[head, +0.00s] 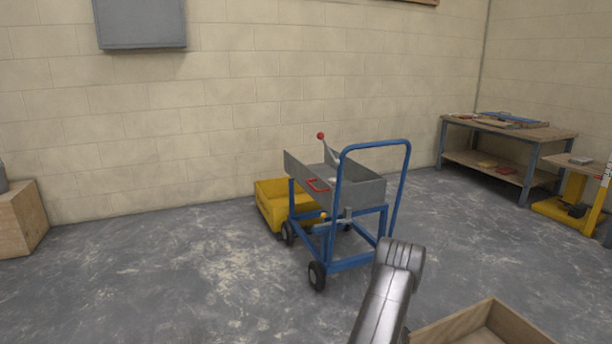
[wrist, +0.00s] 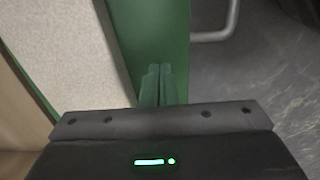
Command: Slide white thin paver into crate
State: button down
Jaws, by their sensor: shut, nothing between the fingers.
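My gripper (wrist: 158,85) shows in the wrist view with its two fingers together and nothing between them. The fingertips are over or against a green band (wrist: 155,40); I cannot tell if they touch it. A pale, speckled flat surface (wrist: 75,45) lies just left of the green band and looks like the white thin paver, though only part of it shows. In the head view a wooden open-topped box (head: 465,322), likely the crate, is cut off at the bottom edge. My gripper and the paver are not visible there.
A grey metal tube (wrist: 217,35) curves at the upper right of the wrist view. A blue trolley (head: 352,262) with a grey tub stands mid-floor, a yellow bin (head: 268,206) behind it. A workbench (head: 520,134) stands at right.

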jog(key=shift+f+b, duration=0.45)
jog(key=shift+f, duration=0.15)
jog(key=shift+r+p, duration=0.35)
jog(key=shift+r, duration=0.05)
jog(key=shift+w+d, duration=0.1)
dwell(0.3)
